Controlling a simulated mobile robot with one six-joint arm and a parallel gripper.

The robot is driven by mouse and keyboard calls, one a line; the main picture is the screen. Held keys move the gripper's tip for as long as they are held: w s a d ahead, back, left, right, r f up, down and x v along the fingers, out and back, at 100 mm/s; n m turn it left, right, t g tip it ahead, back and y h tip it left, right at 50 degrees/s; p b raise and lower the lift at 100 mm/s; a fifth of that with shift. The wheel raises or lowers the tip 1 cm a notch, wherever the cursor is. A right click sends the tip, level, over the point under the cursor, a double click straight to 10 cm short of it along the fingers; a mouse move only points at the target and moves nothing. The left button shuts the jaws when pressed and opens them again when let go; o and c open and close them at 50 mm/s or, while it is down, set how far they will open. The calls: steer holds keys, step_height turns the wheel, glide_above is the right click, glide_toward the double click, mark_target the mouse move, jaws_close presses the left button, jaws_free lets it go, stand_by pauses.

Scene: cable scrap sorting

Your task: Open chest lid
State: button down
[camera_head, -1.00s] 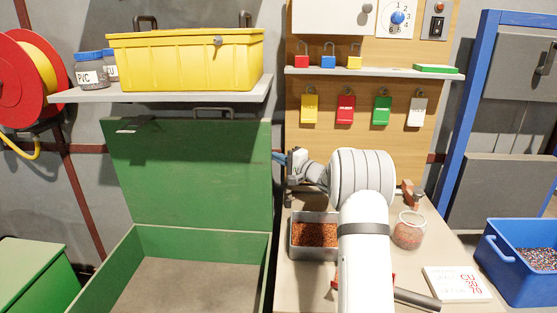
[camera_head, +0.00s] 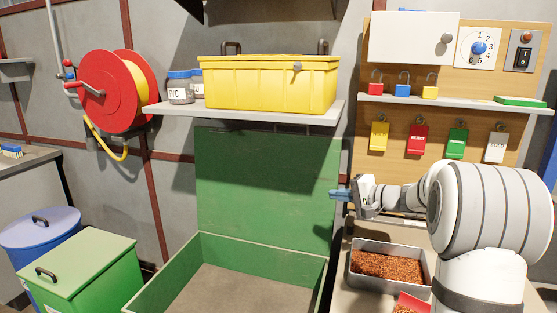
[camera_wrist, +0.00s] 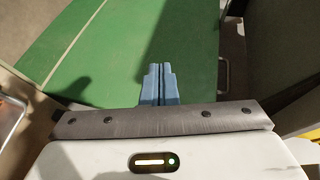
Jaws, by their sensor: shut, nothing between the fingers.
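The green chest (camera_head: 210,247) stands below the shelf, with its lid (camera_head: 265,180) raised upright at the back against the wall. The chest's inside is in view and its floor looks bare. My gripper (camera_head: 340,194) is just right of the raised lid, pointing left, with its blue fingers together and empty. In the wrist view my gripper (camera_wrist: 160,85) shows its fingers closed in front of the green lid (camera_wrist: 140,40). A metal handle (camera_wrist: 223,75) shows at the lid's edge there. I cannot tell whether the fingers touch the lid.
A yellow bin (camera_head: 270,85) and jars stand on the shelf (camera_head: 320,115) above the lid. A metal tray of copper granules (camera_head: 388,266) lies on the bench under my arm. A green box (camera_head: 85,270) and blue drum (camera_head: 40,232) stand left.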

steer(key=s+a+r+n+g+h+p, duration=0.1)
steer(key=s+a+r+g+p, duration=0.15)
steer(key=s, duration=0.45)
steer(key=s+a+r+n+g+h+p, duration=0.2)
steer(key=s+a+p, duration=0.1)
steer(key=s, duration=0.3)
steer(key=s+a+r+n+g+h+p, duration=0.1)
steer(key=s+a+r+g+p, duration=0.15)
steer(key=s, duration=0.45)
steer(key=s+d+r+n+h+p, duration=0.1)
steer(key=s+d+n+h+p, duration=0.1)
steer(key=s+p, duration=0.3)
steer(key=s+d+r+n+h+p, duration=0.1)
steer(key=s+h+p, duration=0.3)
steer(key=s, duration=0.8)
steer(key=shift+s+d+r+n+g+h+p, duration=0.3)
steer(key=shift+d+r+n+g+h+p, duration=0.1)
steer(key=shift+d+r, duration=0.3)
